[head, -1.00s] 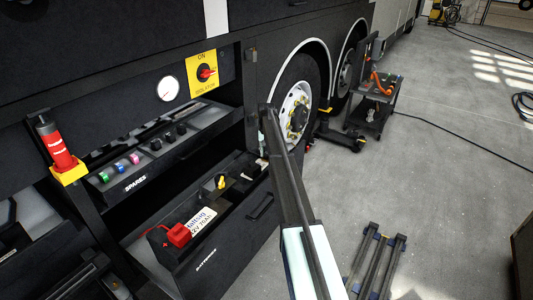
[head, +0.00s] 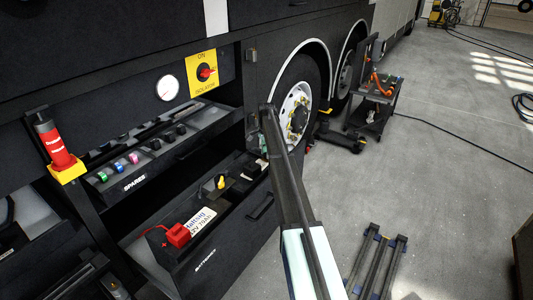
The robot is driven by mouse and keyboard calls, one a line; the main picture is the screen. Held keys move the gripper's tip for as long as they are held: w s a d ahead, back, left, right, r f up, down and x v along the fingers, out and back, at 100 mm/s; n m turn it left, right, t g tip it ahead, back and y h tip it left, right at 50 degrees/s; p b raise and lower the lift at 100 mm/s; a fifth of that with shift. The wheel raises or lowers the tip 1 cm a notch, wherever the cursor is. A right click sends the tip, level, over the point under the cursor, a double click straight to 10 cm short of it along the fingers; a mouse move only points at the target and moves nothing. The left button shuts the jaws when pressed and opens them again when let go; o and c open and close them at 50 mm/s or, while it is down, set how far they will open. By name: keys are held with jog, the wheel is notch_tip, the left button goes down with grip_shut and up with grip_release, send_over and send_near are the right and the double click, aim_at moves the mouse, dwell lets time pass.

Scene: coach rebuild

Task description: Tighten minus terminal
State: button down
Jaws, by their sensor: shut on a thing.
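The battery drawer (head: 205,256), marked BATTERIES, stands open low in the coach side. In it a red cap (head: 177,235) with a red lead is at the front left, beside a white battery label (head: 201,219). A small yellow piece (head: 221,182) with dark parts around it lies further back. I cannot make out the minus terminal itself. My arm reaches up from the bottom centre and bends down beside the drawer's right end. My gripper is hidden behind my own arm or lost in the dark there, so its jaws and anything in them do not show.
Above is a SPARES tray (head: 135,183) with coloured and black small parts. Floor on the right is largely clear.

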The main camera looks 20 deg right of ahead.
jog(key=shift+f+m, duration=0.1)
jog(key=shift+m, duration=2.1)
jog(key=shift+s, duration=0.1)
jog(key=c, duration=0.8)
grip_release()
notch_tip(320, 180, up, 12)
